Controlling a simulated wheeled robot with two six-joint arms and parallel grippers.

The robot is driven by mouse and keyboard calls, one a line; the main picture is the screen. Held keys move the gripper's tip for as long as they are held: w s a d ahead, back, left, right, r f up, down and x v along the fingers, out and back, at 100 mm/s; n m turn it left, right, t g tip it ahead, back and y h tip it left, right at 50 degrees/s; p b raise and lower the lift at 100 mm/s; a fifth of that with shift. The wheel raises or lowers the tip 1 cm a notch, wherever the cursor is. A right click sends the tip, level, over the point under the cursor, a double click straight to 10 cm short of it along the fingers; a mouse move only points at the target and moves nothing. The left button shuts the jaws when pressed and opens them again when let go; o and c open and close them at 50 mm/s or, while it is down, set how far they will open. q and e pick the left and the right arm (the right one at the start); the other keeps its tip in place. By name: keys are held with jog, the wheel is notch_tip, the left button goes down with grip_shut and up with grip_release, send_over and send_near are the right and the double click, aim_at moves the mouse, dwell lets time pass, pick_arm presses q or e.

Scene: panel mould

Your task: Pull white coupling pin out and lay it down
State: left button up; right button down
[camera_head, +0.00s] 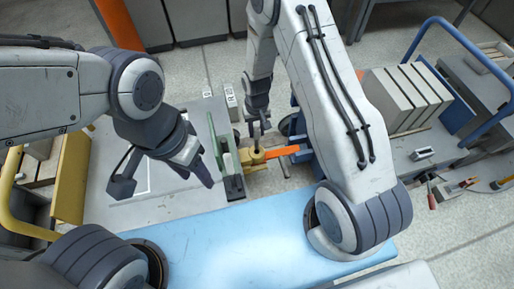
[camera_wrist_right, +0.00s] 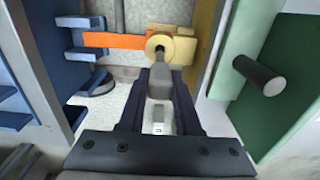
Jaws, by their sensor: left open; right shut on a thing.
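In the head view my right gripper (camera_head: 257,138) points down over a yellow coupling (camera_head: 252,157). In the right wrist view the right gripper (camera_wrist_right: 158,85) is shut on a light grey-white pin (camera_wrist_right: 160,76). The pin's end is at the hole of the yellow ring (camera_wrist_right: 159,44); how deep it sits cannot be told. In the head view the pin is too small to make out. An orange bar (camera_head: 283,151) runs from the coupling to the right. My left gripper (camera_head: 163,183) is open and empty over the grey plate, left of the coupling.
A green panel (camera_head: 223,145) stands close left of the coupling. A light blue surface (camera_head: 240,233) lies in front, with clear room. A blue-railed cart (camera_head: 463,65) and upright grey panels (camera_head: 405,98) stand right. The grey plate (camera_head: 130,218) is at left.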

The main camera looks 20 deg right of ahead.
jog(key=shift+r, duration=0.2)
dwell(0.4)
notch_tip(320, 180, up, 4)
jog(key=p, duration=0.4)
jog(key=shift+f, duration=0.1)
